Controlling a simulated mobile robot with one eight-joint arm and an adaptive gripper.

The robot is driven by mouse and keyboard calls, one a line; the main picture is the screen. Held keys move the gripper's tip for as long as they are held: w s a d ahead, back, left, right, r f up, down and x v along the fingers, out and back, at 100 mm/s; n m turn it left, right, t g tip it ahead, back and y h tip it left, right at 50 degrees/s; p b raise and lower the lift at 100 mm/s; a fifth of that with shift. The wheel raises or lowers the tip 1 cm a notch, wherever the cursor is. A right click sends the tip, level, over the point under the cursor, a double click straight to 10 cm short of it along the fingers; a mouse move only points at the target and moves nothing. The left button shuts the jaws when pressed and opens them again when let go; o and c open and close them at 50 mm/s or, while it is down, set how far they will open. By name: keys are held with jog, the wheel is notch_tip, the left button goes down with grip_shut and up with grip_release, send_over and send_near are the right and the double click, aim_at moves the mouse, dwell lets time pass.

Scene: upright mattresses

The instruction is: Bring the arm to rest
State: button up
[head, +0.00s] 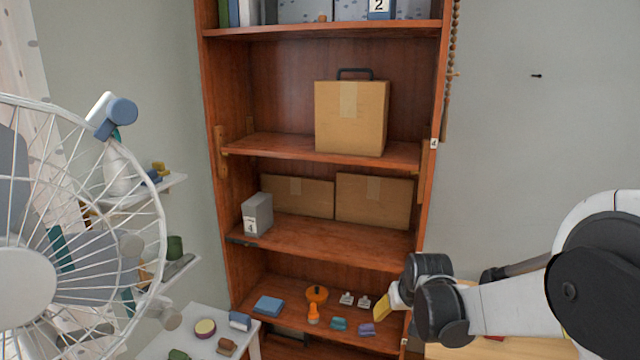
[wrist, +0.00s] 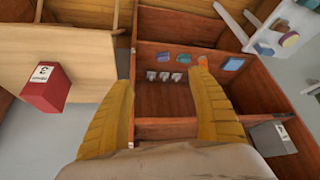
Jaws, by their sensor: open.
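My arm reaches in from the right edge of the head view. My gripper (head: 384,306) has yellow fingers and is in front of the lower right part of the wooden bookcase (head: 432,175). In the wrist view my gripper (wrist: 165,98) shows its two yellow fingers spread wide apart, with nothing between them. The gripper is open and empty. It appears apart from the shelves and the things on them. Part of the bookcase's right side is hidden behind my arm in the head view.
The bookcase holds a cardboard box (head: 351,118), a grey box (head: 257,214) and several small items low down. A white fan (head: 30,275) stands close at left. A red box (wrist: 46,90) is left of the fingers in the wrist view. The right wall (head: 540,130) is mostly bare.

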jog(key=s+r, duration=0.3)
jog(key=s, duration=0.6)
jog(key=s+r+t, duration=0.1)
jog(key=s+r, duration=0.3)
jog(key=s, duration=0.6)
jog(key=s+r, duration=0.3)
jog(key=s, duration=0.6)
jog(key=shift+s+r+m, duration=0.2)
jog(key=shift+r+m, duration=0.1)
jog(key=shift+r, duration=0.05)
